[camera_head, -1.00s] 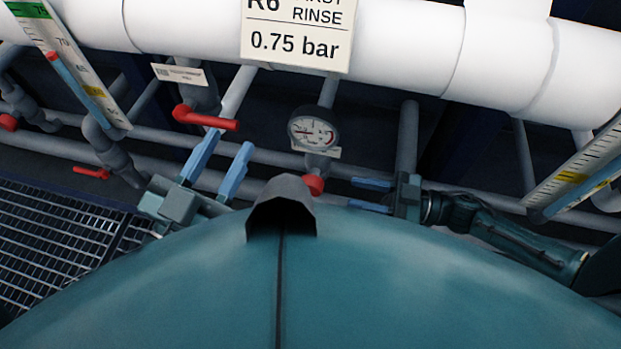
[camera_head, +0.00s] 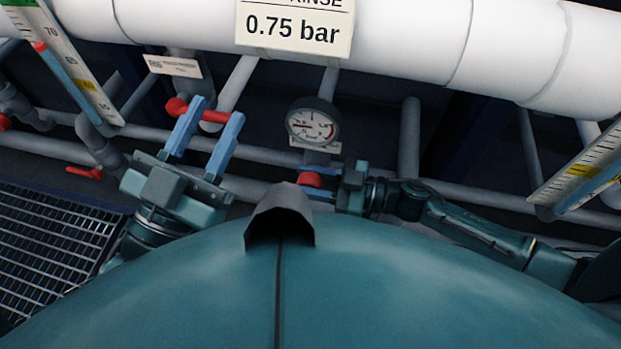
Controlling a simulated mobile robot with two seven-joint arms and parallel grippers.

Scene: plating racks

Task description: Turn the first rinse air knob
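The red round knob (camera_head: 310,180) sits under the pressure gauge (camera_head: 313,124), below the sign (camera_head: 294,27) reading "RINSE 0.75 bar". My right gripper (camera_head: 320,178) reaches it from the right. Its blue fingers look spread, one above and one below the knob; I cannot tell whether they touch it. My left gripper (camera_head: 206,132) is open, its two blue fingers pointing up across a red lever handle (camera_head: 213,116) on a pipe left of the gauge. The red lever shows between the fingertips; contact is unclear.
A thick white pipe (camera_head: 400,40) crosses the top. Grey pipes (camera_head: 409,140) run behind the arms. Scale tubes stand at left (camera_head: 70,75) and right (camera_head: 585,172). Another red lever (camera_head: 84,172) is at left, above a floor grating (camera_head: 50,240).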

